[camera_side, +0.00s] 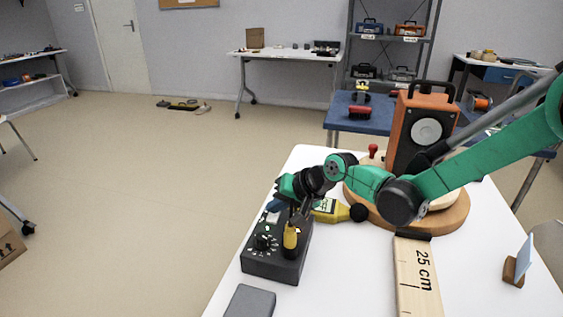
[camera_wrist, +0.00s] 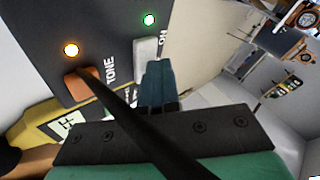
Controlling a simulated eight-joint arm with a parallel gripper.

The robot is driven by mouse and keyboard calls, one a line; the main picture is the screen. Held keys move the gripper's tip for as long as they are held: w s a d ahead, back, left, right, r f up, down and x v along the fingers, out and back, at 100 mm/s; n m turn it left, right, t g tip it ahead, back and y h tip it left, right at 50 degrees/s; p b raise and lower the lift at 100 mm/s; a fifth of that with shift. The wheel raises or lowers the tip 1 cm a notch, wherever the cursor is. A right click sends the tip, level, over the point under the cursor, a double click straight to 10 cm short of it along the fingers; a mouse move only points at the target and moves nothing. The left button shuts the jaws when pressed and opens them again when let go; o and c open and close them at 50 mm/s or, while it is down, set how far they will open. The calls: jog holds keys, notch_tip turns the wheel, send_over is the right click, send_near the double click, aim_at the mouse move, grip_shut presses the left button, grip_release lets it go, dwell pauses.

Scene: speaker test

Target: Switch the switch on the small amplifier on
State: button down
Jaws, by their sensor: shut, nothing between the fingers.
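The small amplifier (camera_side: 272,270) is a black box near the front of the white table, with a dial and a yellow-orange upright part on its top. In the wrist view its dark panel (camera_wrist: 105,25) shows a pale rocker switch (camera_wrist: 147,47) beside the word ON. A green light (camera_wrist: 149,19) glows near the switch. An amber light (camera_wrist: 71,49) glows above an orange control (camera_wrist: 80,84) marked TONE. My gripper (camera_wrist: 157,66) is shut and empty, its tips at the near end of the switch; I cannot tell if they touch. It also shows over the amplifier (camera_side: 297,213).
A yellow meter (camera_side: 328,213) with a black ball end lies behind the amplifier. A 25 cm wooden ruler (camera_side: 413,275) lies right, a grey block (camera_side: 250,301) in front. White table is clear between ruler and amplifier.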

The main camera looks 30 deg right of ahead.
jog(key=shift+w, duration=0.1)
jog(key=shift+d+r, duration=0.1)
jog(key=shift+r, duration=0.45)
jog(key=shift+w+d+r, duration=0.1)
jog(key=shift+w+r, duration=0.05)
jog(key=shift+r, duration=1.1)
jog(key=shift+w+d+r, duration=0.1)
jog(key=shift+w+r, duration=0.05)
jog(key=shift+r, duration=1.1)
jog(key=shift+s+d+r, duration=0.2)
jog(key=shift+s+d, duration=0.05)
jog(key=shift+s, duration=0.05)
jog(key=s+d+n+h, duration=0.2)
jog(key=s+d, duration=0.3)
jog(key=s, duration=0.3)
jog(key=s+d+r+n+h, duration=0.1)
jog(key=s+d+n+h, duration=0.1)
jog(key=s+d, duration=0.3)
jog(key=s+n, duration=0.1)
jog(key=s, duration=0.3)
jog(key=shift+d+g, duration=0.25)
jog(key=shift+g, duration=0.05)
